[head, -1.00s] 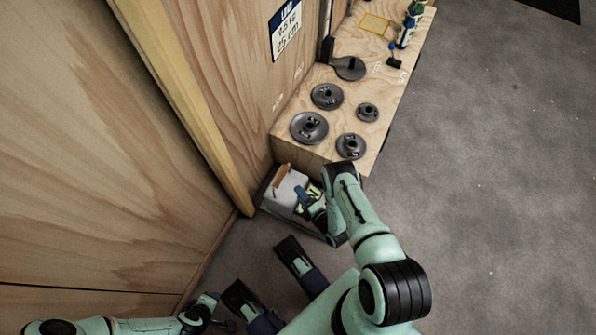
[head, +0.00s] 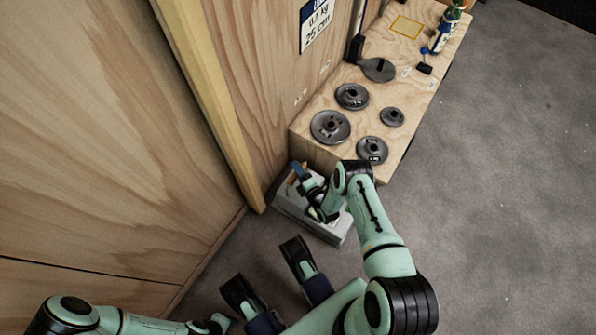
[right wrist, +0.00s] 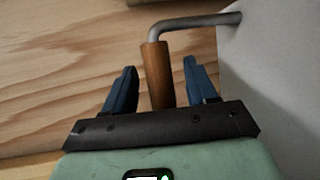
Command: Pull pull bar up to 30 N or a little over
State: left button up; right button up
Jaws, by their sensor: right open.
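The pull bar is a brown wooden grip (right wrist: 157,74) on a bent grey metal rod (right wrist: 195,24), seen in the right wrist view. The rod runs to a pale grey box (head: 318,222), which stands on the floor by the wooden wall in the head view. My right gripper (head: 298,172) reaches over the box. In the right wrist view its two blue fingers (right wrist: 160,88) are apart, one on each side of the grip, with gaps showing. My left arm is at the lower left of the head view; its fingers do not show.
A wooden bench (head: 408,85) behind the box carries several dark round weights (head: 330,127), a flat grey disc (head: 378,69) and a blue bottle-like item (head: 441,40). A wooden wall (head: 90,140) with a post is on the left. Grey floor is clear on the right.

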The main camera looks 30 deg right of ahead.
pick_arm(q)
jog(key=shift+s, duration=0.1)
pick_arm(e)
jog(key=shift+w, duration=0.15)
grip_shut()
pick_arm(q)
jog(key=shift+t, duration=0.7)
jog(key=shift+w+d+r+p, duration=0.1)
jog(key=shift+w+r+p, duration=0.2)
jog(key=shift+w, duration=0.3)
jog(key=shift+w+d+r+p, duration=0.1)
jog(key=shift+w+r+p, duration=0.25)
jog(key=shift+w, duration=0.3)
jog(key=shift+w+r+p, duration=0.25)
jog(key=shift+w+p, duration=0.05)
jog(key=shift+w, duration=0.3)
pick_arm(e)
jog(key=shift+r, duration=0.85)
pick_arm(q)
jog(key=shift+m+t, duration=0.3)
jog(key=shift+t, duration=0.5)
jog(key=shift+w+d+r+p, duration=0.15)
jog(key=shift+w+r+p, duration=0.4)
jog(key=shift+w+r, duration=0.4)
jog(key=shift+w+d+r+p, duration=0.15)
jog(key=shift+w+r+p, duration=0.4)
jog(key=shift+w, duration=0.6)
pick_arm(e)
jog(key=shift+r, duration=1.35)
